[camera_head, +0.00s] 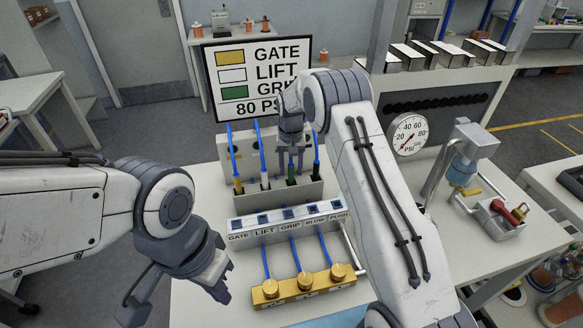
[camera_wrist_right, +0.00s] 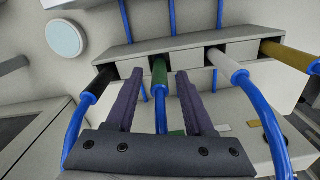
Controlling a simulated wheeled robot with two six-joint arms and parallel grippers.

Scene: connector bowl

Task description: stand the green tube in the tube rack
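The green tube (camera_head: 291,176) is a blue hose with a green end. It stands in the grey tube rack (camera_head: 292,195), between the white-ended tube and the tube at the rack's right end. In the right wrist view its green end (camera_wrist_right: 159,72) sits at a slot of the rack (camera_wrist_right: 205,38). My right gripper (camera_head: 290,153) is above the rack; its fingers (camera_wrist_right: 160,76) lie either side of the green tube with gaps, open. My left gripper (camera_head: 217,276) hangs over the table's left front, away from the rack; its finger gap is unclear.
A yellow-ended tube (camera_head: 238,184) and a white-ended tube (camera_head: 265,179) stand in the rack. A labelled socket block (camera_head: 290,221) and a brass manifold (camera_head: 304,286) lie in front. A sign (camera_head: 257,78) stands behind, a gauge (camera_head: 408,136) at right.

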